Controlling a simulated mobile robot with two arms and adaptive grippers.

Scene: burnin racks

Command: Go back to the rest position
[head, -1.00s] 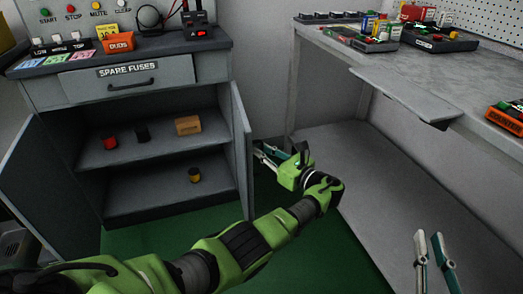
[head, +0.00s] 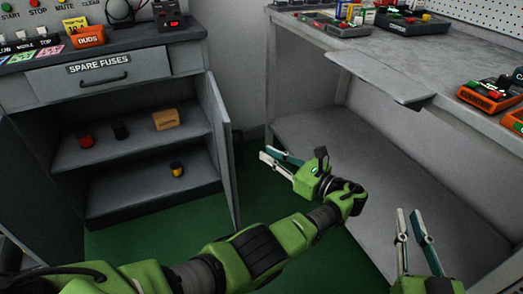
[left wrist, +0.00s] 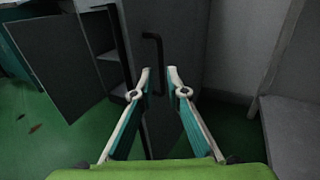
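My left gripper (head: 277,160) is in front of the workbench's lower shelf, right of the cabinet's open right door. Its fingers are apart with nothing between them; in the left wrist view the open fingers (left wrist: 159,80) point toward a dark grey door panel with a black handle. My right gripper (head: 408,218) shows at the lower right of the head view, over the bench's lower shelf. Its two fingers are apart and empty.
The grey cabinet (head: 120,72) stands open, with red, black and yellow-topped items and a wooden block (head: 167,119) on its shelves. Its right door (head: 220,150) juts out near my left gripper. The workbench (head: 370,75) holds trays and orange bins. Green floor lies between.

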